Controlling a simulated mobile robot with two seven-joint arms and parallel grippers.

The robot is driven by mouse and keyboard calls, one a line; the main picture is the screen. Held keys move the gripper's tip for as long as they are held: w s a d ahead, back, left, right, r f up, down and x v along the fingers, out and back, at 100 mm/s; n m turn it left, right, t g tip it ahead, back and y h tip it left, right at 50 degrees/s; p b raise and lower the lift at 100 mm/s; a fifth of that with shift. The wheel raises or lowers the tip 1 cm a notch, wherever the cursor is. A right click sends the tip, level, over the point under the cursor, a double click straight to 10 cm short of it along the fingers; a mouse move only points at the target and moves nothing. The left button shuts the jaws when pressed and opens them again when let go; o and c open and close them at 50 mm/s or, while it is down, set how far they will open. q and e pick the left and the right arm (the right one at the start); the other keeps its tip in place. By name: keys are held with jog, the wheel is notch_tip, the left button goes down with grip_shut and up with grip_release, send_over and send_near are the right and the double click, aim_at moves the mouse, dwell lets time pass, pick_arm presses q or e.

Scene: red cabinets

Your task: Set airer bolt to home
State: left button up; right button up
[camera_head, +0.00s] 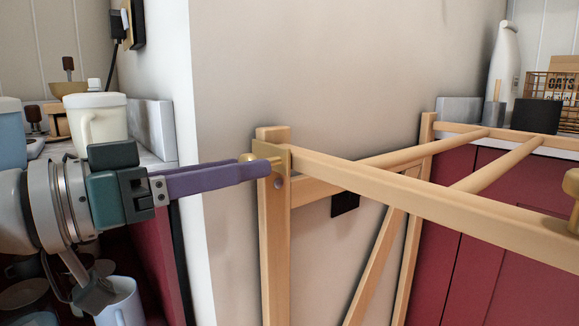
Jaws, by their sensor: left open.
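The wooden airer (400,190) stands out from the wall corner, with an upright post at its left end and a long rail running right. A brass bolt fitting (285,158) sits at the top of that post, where the rail meets it. My left gripper (268,169) reaches in from the left with its purple fingers open, seen side-on and overlapping. The fingertips are at the brass fitting and hide part of it; I cannot tell whether they touch. A rounded brass end shows just above the fingers. My right gripper is out of view.
Another brass knob (572,182) is on the rail at the right edge. A white bottle (503,60) and wire basket (560,88) stand at the back right. Red cabinets (470,240) lie behind the airer.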

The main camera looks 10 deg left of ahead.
pick_arm(q)
jog(key=shift+c, duration=0.3)
grip_shut()
dwell(1.0)
